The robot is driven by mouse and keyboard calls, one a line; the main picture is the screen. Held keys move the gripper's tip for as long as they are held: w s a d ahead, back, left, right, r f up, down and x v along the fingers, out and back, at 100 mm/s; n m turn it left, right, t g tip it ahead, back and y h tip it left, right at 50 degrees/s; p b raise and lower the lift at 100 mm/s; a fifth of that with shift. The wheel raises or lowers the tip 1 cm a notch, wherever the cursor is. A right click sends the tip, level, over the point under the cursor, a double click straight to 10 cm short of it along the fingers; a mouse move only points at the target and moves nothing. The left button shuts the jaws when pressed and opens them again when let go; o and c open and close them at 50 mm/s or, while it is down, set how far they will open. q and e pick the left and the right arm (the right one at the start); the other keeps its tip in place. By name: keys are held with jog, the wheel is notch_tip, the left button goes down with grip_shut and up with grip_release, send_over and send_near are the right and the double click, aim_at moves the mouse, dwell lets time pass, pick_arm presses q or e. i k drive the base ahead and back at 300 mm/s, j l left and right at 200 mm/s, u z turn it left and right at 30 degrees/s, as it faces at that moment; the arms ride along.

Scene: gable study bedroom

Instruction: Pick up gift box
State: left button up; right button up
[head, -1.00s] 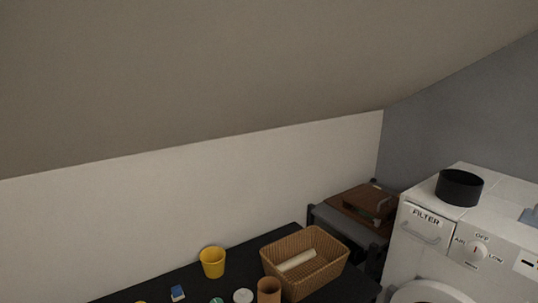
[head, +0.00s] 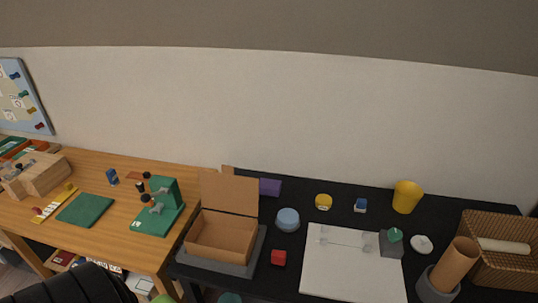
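No thing in the head view is clearly marked as a gift box. A grey box-like piece with a green top (head: 391,243) stands farther right.
The black table also holds white paper (head: 352,264), a yellow cup (head: 406,197), a blue round tin (head: 288,219) and a wicker basket (head: 498,250). A wooden table (head: 112,207) with green mats and small parts adjoins at left. A sloped ceiling hangs above.

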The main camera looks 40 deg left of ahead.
aim_at(267, 187)
jog(key=u, duration=1.2)
jog(key=k+u, duration=0.1)
